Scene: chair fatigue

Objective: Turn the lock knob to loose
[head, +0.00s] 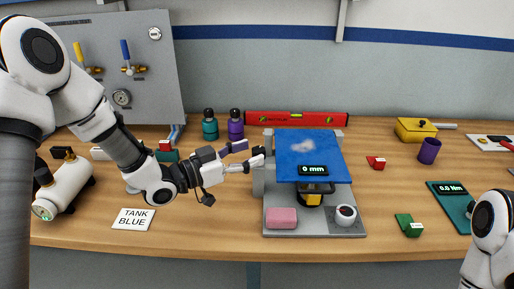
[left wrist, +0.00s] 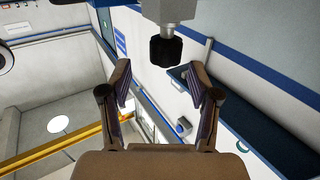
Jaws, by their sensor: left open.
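The lock knob (left wrist: 166,48) is a black, ribbed knob on a short stem under a grey block (left wrist: 168,10) in the left wrist view. In the head view the grey block stands at the left side of the blue-topped fixture (head: 322,157), and I cannot clearly make out the knob there. My left gripper (head: 250,159) is open beside that block. In the left wrist view its two fingers (left wrist: 160,85) are spread, with the knob ahead of them and roughly centred between them. The gap looks empty. My right gripper is out of view.
A pink block (head: 282,218) and a round white-and-dark dial piece (head: 346,215) sit on the fixture's grey base. Teal (head: 210,124) and purple (head: 236,124) bottles and a red level (head: 297,119) stand behind.

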